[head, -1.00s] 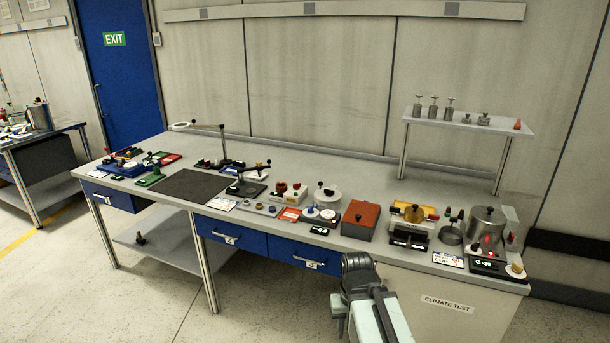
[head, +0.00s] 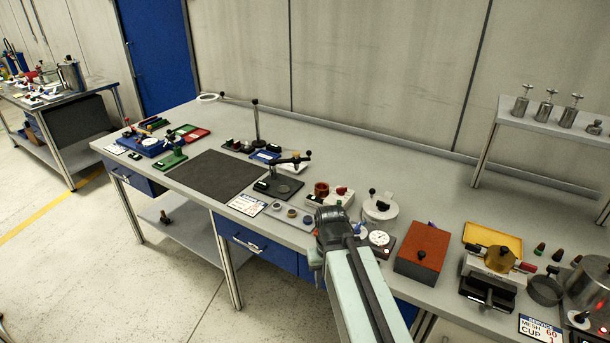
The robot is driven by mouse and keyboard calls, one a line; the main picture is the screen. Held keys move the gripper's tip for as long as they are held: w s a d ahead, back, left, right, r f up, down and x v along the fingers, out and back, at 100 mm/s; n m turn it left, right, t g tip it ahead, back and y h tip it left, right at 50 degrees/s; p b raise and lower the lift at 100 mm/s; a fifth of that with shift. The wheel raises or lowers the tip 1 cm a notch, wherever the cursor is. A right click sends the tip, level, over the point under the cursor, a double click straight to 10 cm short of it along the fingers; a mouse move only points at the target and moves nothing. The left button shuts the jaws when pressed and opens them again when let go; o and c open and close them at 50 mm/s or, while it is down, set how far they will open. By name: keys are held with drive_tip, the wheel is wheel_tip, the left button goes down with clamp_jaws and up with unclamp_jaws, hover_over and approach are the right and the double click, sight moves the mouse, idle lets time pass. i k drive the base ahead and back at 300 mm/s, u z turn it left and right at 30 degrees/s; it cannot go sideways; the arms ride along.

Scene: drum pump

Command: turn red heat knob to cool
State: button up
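I cannot tell for sure which part is the red heat knob. A small red part (head: 602,308) shows at the right edge, in front of a metal pot (head: 592,280) that the frame cuts off. Another small red part (head: 341,190) sits on a white box with a brown cup (head: 322,188) near the middle of the bench. My gripper (head: 322,250) is at the bench's front edge, left of the orange-brown box and well away from the pot. Its fingers are mostly hidden behind my arm, so their opening is not clear.
The grey bench (head: 420,210) has a clear strip along its back. An orange-brown box (head: 422,250), a white dial gauge (head: 380,238) and a yellow-topped device (head: 490,262) stand near my arm. A raised shelf (head: 545,128) with metal weights is at back right.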

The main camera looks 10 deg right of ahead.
sight(341, 192)
drive_tip(key=u, duration=0.65)
drive_tip(key=i, duration=1.1)
drive_tip(key=u, duration=0.75)
drive_tip(key=k, duration=0.9)
drive_tip(key=u, duration=0.2)
drive_tip(key=i, duration=0.9)
drive_tip(key=z, duration=0.1)
